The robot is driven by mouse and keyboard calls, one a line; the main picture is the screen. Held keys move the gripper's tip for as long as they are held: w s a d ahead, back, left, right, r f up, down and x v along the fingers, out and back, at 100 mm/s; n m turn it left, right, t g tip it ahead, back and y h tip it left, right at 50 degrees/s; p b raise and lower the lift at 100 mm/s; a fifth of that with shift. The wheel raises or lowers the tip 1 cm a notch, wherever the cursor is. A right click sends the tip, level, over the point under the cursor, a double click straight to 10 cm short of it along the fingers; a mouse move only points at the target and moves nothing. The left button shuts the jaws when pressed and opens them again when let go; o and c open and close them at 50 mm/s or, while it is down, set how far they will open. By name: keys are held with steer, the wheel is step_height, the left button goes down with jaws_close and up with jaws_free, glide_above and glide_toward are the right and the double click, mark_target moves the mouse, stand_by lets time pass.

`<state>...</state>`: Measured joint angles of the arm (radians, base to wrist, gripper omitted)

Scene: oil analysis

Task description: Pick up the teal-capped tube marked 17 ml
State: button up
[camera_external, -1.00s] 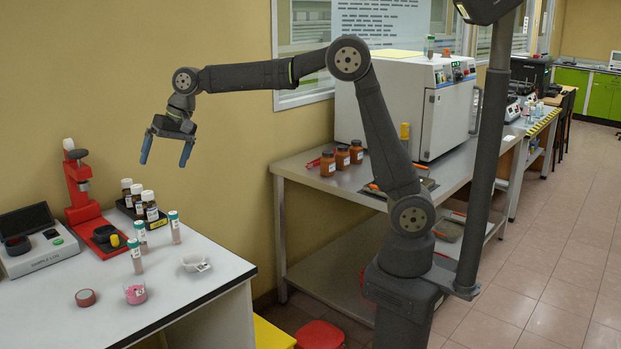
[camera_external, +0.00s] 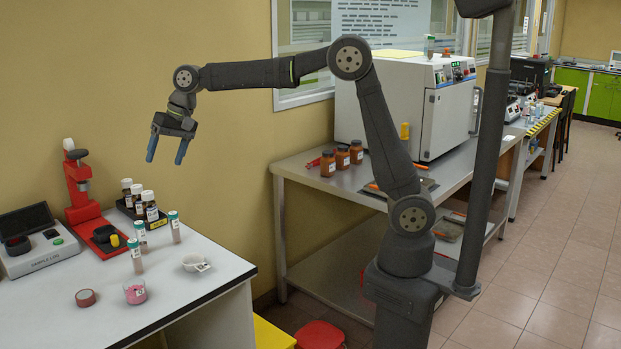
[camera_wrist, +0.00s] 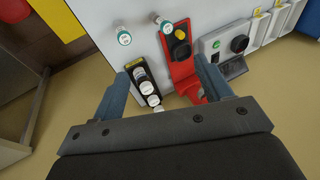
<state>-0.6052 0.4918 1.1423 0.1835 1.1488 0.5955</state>
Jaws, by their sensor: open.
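Three teal-capped tubes stand upright on the white-topped bench: a front one (camera_external: 136,256), one behind it (camera_external: 141,237) and one to the right (camera_external: 174,228). Their volume marks are too small to read, so I cannot tell which is marked 17 ml. My gripper (camera_external: 167,150) is open and empty, well above the bench, over the tube and bottle area.
A dark rack of brown bottles (camera_external: 150,212) stands behind the tubes, beside a red stand (camera_external: 80,190). A grey instrument (camera_external: 40,250) is at left.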

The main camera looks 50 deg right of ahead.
steer(key=c, duration=0.4)
steer(key=m+t+h, duration=0.2)
steer(key=m+h, duration=0.1)
steer(key=m, duration=3)
glide_toward(142, 239)
steer(key=w+f, duration=0.2)
steer(key=f, duration=0.1)
steer(key=w+f, duration=0.1)
steer(key=f, duration=0.1)
steer(key=shift+w+d, duration=0.2)
steer(key=shift+d, duration=0.2)
steer(key=shift+s+a+x, duration=0.1)
steer(key=shift+a+x, duration=0.05)
steer(key=shift+x, duration=1.2)
steer(key=shift+s+a+x, duration=0.1)
steer(key=shift+a+x, duration=0.05)
steer(key=shift+x, duration=1.15)
